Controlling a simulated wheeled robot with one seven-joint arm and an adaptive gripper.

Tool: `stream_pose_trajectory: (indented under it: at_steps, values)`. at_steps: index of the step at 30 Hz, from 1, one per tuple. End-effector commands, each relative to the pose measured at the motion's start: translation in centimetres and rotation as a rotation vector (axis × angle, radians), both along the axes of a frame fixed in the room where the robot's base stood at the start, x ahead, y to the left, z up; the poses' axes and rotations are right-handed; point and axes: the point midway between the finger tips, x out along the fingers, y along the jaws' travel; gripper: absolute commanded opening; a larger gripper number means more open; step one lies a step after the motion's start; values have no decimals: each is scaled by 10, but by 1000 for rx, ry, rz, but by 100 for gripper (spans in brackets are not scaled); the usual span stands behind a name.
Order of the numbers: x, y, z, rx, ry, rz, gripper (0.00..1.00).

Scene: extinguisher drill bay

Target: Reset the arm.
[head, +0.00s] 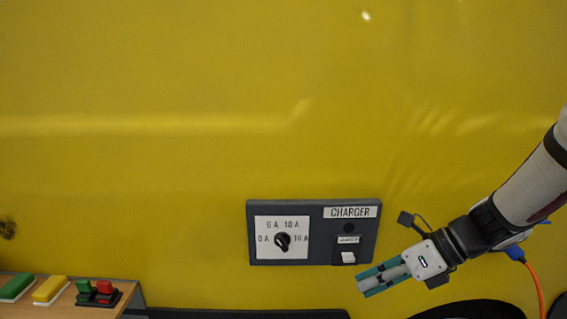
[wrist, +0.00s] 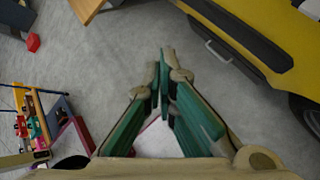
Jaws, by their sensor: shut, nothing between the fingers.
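My arm reaches in from the right in the head view. My gripper (head: 361,286) has teal fingers and points left and slightly down, just below and right of the charger panel (head: 314,257). In the wrist view my gripper (wrist: 163,58) shows its fingertips together, with nothing between them and grey floor beyond. The gripper appears apart from the panel.
A wooden bench (head: 62,306) at lower left bears green and yellow blocks and green and red buttons (head: 95,288). The wrist view shows a red object (wrist: 33,42) on open floor.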

Motion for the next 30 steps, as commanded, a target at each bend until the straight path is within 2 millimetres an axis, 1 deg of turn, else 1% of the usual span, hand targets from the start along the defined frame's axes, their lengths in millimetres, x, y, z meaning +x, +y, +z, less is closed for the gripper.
stream_pose_trajectory:
  at_steps: [1, 4, 7, 12, 18, 21, 24, 27, 30]
  values:
    - [-13, 7, 11, -79, -87, 118, 0]
    - [-37, 14, 27, -229, -252, 359, 0]
    - [-60, 17, 41, -371, -410, 602, 0]
    - [-96, 14, 64, -606, -659, 1025, 0]
    - [-131, 0, 91, -876, -909, 1527, 0]
    - [-144, -9, 103, -999, -997, 1756, 0]
    - [-153, -16, 113, -1095, -1055, 1939, 0]
    - [-159, -21, 119, -1161, -1084, 2063, 0]
    - [-161, -25, 122, -1193, -1096, 2128, 0]
